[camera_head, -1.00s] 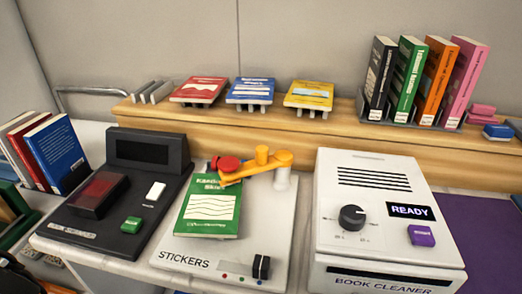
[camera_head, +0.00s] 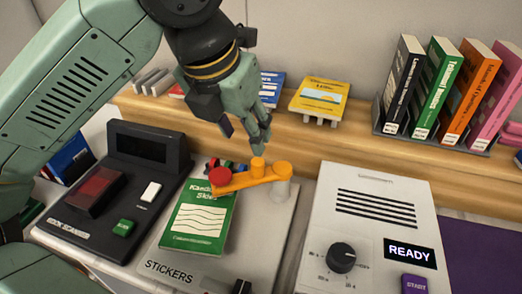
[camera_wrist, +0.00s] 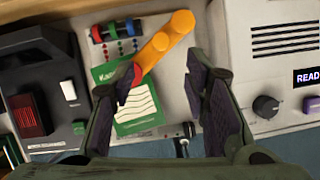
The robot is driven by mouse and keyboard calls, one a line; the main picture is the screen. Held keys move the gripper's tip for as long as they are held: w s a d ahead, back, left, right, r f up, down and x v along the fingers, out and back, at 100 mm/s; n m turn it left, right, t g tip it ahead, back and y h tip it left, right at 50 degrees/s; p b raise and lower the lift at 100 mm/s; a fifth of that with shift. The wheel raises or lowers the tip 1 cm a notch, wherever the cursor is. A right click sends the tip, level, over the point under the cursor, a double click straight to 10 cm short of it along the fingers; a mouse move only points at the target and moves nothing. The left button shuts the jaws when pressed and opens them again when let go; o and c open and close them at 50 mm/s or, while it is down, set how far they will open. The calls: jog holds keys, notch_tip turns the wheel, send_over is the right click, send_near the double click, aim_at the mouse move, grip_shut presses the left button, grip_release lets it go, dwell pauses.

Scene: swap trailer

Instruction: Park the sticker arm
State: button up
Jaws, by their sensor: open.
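The orange sticker arm (camera_head: 238,182) stands on the sticker station (camera_head: 180,270). It pivots on a pale post at the right, has an upright orange knob (camera_head: 258,166) and a red round head (camera_head: 220,175) at its left end. The red head is over the top edge of the green book (camera_head: 198,220) lying on the station. My gripper (camera_head: 262,145) is open and empty, above and just behind the knob in the head view. In the wrist view the sticker arm (camera_wrist: 163,45) shows beyond and between my open fingers (camera_wrist: 165,85); the left finger partly hides the red head.
The black book scanner (camera_head: 120,185) is at the left. The white book cleaner (camera_head: 375,215), reading READY, is at the right. Behind is a wooden shelf (camera_head: 330,140) with display books and several upright books (camera_head: 440,90). Colored rollers (camera_wrist: 115,30) sit behind the green book.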

aim_at(257, 163)
jog(key=p+x, duration=0.1)
jog(key=x, duration=0.9)
jog(key=shift+d+f+p, duration=0.1)
jog(key=shift+f+p, duration=0.15)
jog(key=shift+p, duration=0.15)
jog(key=shift+c, duration=0.4)
grip_shut()
